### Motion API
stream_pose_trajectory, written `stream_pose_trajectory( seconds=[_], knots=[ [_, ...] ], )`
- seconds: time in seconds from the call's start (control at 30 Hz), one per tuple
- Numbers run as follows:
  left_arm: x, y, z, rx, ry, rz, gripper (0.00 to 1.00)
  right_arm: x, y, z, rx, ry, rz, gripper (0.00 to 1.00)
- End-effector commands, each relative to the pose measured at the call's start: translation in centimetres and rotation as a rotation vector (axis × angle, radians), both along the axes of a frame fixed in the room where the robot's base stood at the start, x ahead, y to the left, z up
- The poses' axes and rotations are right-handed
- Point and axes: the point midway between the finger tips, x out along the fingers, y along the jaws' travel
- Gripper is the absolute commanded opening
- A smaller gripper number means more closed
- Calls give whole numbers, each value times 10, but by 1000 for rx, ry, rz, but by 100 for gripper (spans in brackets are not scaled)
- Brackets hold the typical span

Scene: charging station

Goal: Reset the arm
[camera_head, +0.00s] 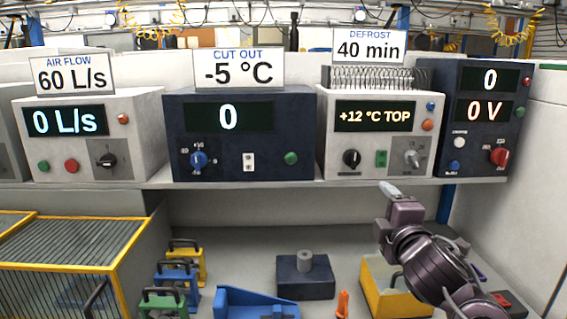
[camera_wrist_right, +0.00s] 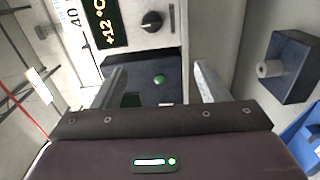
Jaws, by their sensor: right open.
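My right gripper (camera_head: 388,190) is raised at the right of the head view, in front of the shelf edge and below the defrost unit (camera_head: 378,135). In the right wrist view its two fingers (camera_wrist_right: 162,85) stand apart with nothing held between them. Beyond them that view shows a dark panel with a green button (camera_wrist_right: 159,79) and, above it, a black knob (camera_wrist_right: 151,21). My left gripper is not in either view.
On the shelf stand the air flow unit (camera_head: 90,140), the cut out unit (camera_head: 240,150) and a voltage unit (camera_head: 485,125). Below are a yellow-framed cage (camera_head: 70,235), a dark block with a grey peg (camera_head: 305,275), a blue holder (camera_head: 250,303) and a yellow bin (camera_head: 385,290).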

Motion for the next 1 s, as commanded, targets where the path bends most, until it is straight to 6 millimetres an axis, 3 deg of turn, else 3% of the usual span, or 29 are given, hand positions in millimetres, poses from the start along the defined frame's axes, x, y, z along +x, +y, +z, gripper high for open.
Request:
stream_pose_trajectory(
  seconds=[0.27, 0.57, 0.67, 0.8, 1.0],
  knots=[
    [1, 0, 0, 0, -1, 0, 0, -16, 10, -49, 148, 125, -18, 68],
    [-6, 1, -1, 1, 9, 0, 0, -59, 22, -134, 428, 369, -105, 68],
    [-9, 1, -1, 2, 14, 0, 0, -89, 25, -176, 571, 499, -181, 68],
    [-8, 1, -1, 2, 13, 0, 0, -145, 23, -235, 793, 698, -351, 68],
    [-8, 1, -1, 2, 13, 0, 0, -210, 16, -284, 989, 880, -576, 68]
  ],
)
